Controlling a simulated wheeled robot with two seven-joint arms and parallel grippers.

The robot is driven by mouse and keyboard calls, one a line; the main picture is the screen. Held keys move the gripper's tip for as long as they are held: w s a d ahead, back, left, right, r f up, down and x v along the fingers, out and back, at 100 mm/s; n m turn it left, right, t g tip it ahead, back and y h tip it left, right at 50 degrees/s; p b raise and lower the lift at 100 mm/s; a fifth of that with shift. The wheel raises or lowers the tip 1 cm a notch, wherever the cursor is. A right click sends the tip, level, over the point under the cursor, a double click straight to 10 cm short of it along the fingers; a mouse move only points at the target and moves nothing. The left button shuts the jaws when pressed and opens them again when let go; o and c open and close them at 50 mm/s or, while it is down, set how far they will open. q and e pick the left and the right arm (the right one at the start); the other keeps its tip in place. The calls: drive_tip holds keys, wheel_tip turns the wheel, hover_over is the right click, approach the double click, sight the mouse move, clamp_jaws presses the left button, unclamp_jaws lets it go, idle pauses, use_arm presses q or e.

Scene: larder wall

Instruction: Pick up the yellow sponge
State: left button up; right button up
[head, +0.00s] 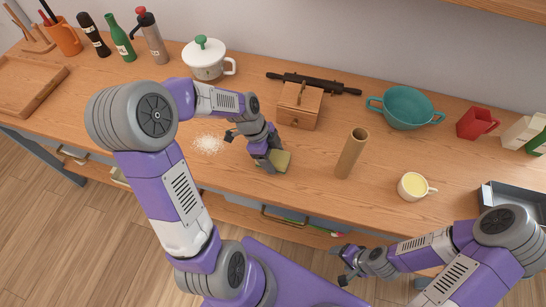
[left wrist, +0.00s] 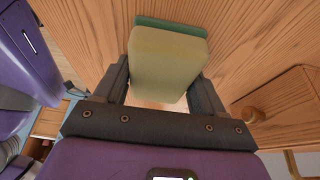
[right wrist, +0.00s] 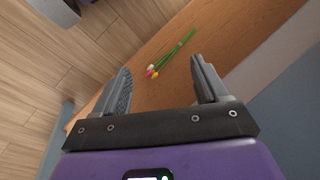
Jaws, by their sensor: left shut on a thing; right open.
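The yellow sponge (head: 282,160) has a green layer on one side. My left gripper (head: 265,160) is shut on it at the counter, near the front edge. In the left wrist view the sponge (left wrist: 167,62) sits between the two fingers, with its green layer on the far side. I cannot tell whether it still touches the counter. My right gripper (head: 342,266) is open and empty, low in front of the counter at the right. Its two spread fingers (right wrist: 160,88) also show in the right wrist view.
White grains (head: 208,144) lie left of the left gripper. A wooden box (head: 299,106) stands just behind it, with a dark rolling pin beyond. A cardboard tube (head: 351,153) and a cream cup (head: 413,186) stand to the right. Tulips (right wrist: 165,60) show in the right wrist view.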

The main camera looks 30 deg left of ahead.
sight(273, 156)
use_arm(q)
drive_tip(key=shift+r, duration=0.15)
wheel_tip(273, 156, up, 18)
drive_tip(key=p, duration=0.4)
